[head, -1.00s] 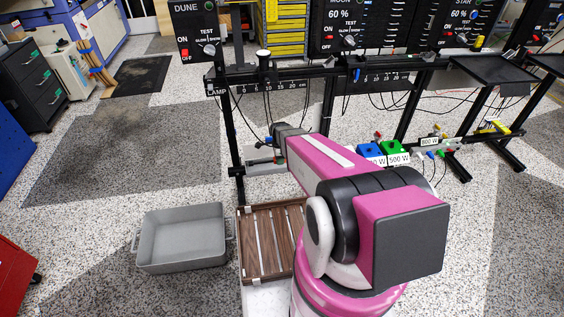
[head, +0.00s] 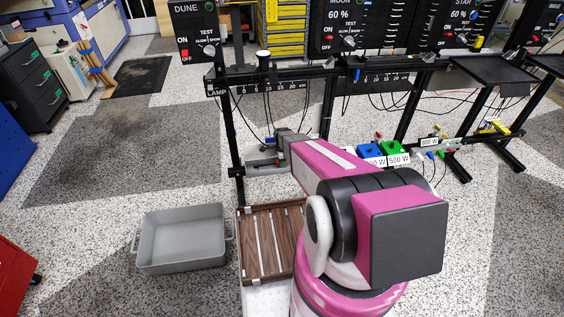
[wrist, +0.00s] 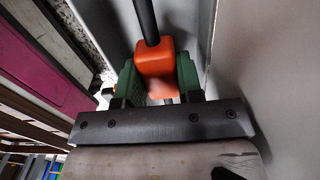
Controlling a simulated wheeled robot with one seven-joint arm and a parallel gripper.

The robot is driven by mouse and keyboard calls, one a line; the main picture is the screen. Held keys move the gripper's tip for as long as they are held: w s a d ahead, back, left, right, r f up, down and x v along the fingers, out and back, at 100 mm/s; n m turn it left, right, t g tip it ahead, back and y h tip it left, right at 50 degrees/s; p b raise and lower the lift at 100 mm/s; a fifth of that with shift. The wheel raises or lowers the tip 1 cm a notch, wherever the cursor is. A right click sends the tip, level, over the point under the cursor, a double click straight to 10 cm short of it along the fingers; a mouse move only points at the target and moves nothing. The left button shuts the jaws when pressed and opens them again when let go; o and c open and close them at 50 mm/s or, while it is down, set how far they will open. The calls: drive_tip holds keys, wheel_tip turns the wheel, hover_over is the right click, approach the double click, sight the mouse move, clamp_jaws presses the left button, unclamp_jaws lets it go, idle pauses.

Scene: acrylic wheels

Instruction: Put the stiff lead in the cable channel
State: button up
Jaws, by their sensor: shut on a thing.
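In the wrist view my gripper (wrist: 157,78) is shut, its two green fingers on either side of an orange block (wrist: 155,55). A stiff black lead (wrist: 146,20) runs from the block toward the top of the picture. Pale grey walls, seemingly the cable channel (wrist: 198,30), stand close beside the lead and block; I cannot tell whether the lead rests on the channel floor. In the head view the grey channel (head: 262,169) lies low behind the rack's left leg. My gripper (head: 279,150) is at its right part, and my arm hides some of it.
A black rack (head: 300,72) with hanging cables spans the back. A slatted wooden tray (head: 259,240) and a grey bin (head: 184,237) are in front.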

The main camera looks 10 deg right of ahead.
drive_tip(key=shift+f, duration=0.6)
drive_tip(key=o, duration=1)
drive_tip(key=shift+r, duration=0.15)
wheel_tip(320, 180, up, 13)
drive_tip(key=s+r+n, duration=0.5)
drive_tip(key=s+n, duration=0.1)
drive_tip(key=s, duration=0.1)
drive_tip(key=s+r+n, duration=0.5)
drive_tip(key=s+n, duration=0.1)
drive_tip(key=s, duration=0.1)
drive_tip(key=s+r+n, duration=0.6)
drive_tip(key=s, duration=0.1)
drive_tip(key=shift+s+r, duration=0.1)
drive_tip(key=shift+s, duration=0.05)
